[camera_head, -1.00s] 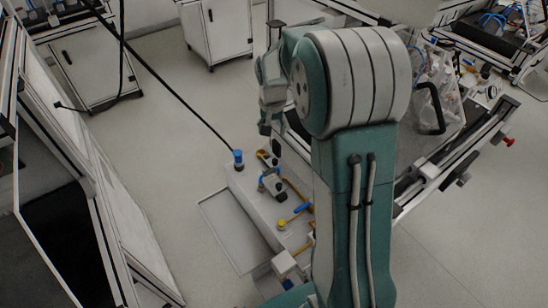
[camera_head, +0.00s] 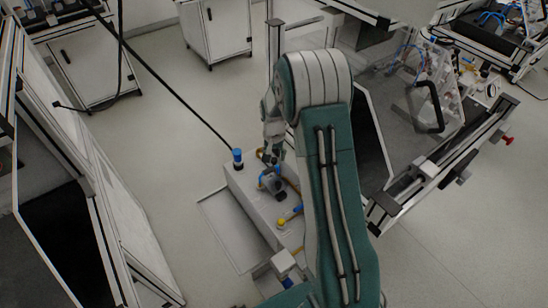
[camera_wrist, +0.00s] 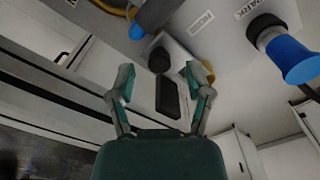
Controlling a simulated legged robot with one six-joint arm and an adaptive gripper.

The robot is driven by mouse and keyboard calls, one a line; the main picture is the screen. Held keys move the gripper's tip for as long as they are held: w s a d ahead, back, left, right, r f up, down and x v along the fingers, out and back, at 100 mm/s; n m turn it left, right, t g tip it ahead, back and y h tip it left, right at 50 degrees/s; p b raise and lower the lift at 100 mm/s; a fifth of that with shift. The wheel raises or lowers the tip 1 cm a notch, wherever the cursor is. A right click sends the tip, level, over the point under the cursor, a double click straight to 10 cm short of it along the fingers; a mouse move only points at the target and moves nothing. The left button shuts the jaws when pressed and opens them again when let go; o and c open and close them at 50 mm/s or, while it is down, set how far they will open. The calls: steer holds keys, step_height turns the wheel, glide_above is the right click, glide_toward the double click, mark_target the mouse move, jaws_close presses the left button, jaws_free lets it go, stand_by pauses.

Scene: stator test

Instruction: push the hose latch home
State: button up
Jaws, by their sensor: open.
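A white panel box (camera_head: 262,212) stands on the floor in the head view. A blue hose connector (camera_head: 238,155) with a black hose is on its far left end; a blue connector also shows at the right of the wrist view (camera_wrist: 287,57). A black lever-like part (camera_wrist: 168,98) below a round dark knob (camera_wrist: 159,60) shows between my fingers in the wrist view. I cannot tell which part is the hose latch. My gripper (camera_wrist: 162,82) is open, its fingers on either side of the black part, with no clear contact. In the head view my gripper (camera_head: 273,152) is over the box's far end, partly hidden.
A dark hose (camera_head: 175,85) crosses above the floor. A cabinet (camera_head: 80,190) stands at left; a framed bench (camera_head: 440,165) stands at right.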

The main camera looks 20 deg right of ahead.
steer(key=shift+f, duration=0.65)
jaws_close()
steer(key=shift+w+a, duration=0.2)
steer(key=shift+w, duration=0.65)
steer(key=shift+w+a, duration=0.15)
steer(key=shift+w, duration=0.65)
jaws_free()
